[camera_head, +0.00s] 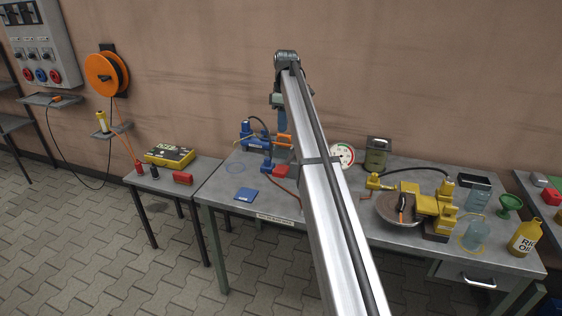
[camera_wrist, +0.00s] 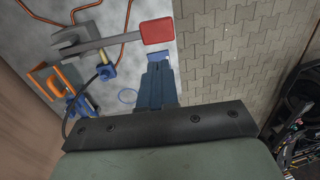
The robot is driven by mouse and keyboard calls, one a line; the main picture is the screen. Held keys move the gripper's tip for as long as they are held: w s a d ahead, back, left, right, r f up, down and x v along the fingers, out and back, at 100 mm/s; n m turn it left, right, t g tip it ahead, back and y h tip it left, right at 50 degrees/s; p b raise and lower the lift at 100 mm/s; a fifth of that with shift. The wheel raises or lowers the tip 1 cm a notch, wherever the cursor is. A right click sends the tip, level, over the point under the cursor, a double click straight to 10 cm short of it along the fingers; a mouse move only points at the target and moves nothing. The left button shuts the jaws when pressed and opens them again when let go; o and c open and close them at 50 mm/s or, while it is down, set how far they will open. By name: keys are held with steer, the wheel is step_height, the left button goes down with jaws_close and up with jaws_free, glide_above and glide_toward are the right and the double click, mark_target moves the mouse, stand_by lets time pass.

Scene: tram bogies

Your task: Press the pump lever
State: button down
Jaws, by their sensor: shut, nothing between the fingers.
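The pump lever (camera_wrist: 98,44) is a grey bar with a red pad (camera_wrist: 157,30) at its end. In the head view the red pad (camera_head: 281,171) is just left of my arm, above the workbench. The lever's back end meets an orange-framed part (camera_wrist: 44,78) near the wall. My gripper (camera_wrist: 155,62) is shut and empty, its dark blue fingers together. In the wrist view the fingertips appear just below the red pad, with a visible gap between them. Part of the pump is hidden behind my arm in the head view.
A blue card (camera_head: 245,194) lies near the bench's front edge. A black hose (camera_wrist: 66,112) and blue fittings are beside the lever. To the right stand a pressure gauge (camera_head: 343,155), a green canister (camera_head: 377,153) and a yellow machine (camera_head: 432,208). The front left of the bench is mostly clear.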

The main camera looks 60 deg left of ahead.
mark_target(281, 169)
steer(key=shift+f, duration=0.1)
steer(key=f, duration=0.4)
steer(key=s+d+f, duration=0.1)
steer(key=f, duration=0.8)
steer(key=shift+s+d+f, duration=0.15)
steer(key=shift+d+f, duration=0.05)
steer(key=shift+f, duration=0.2)
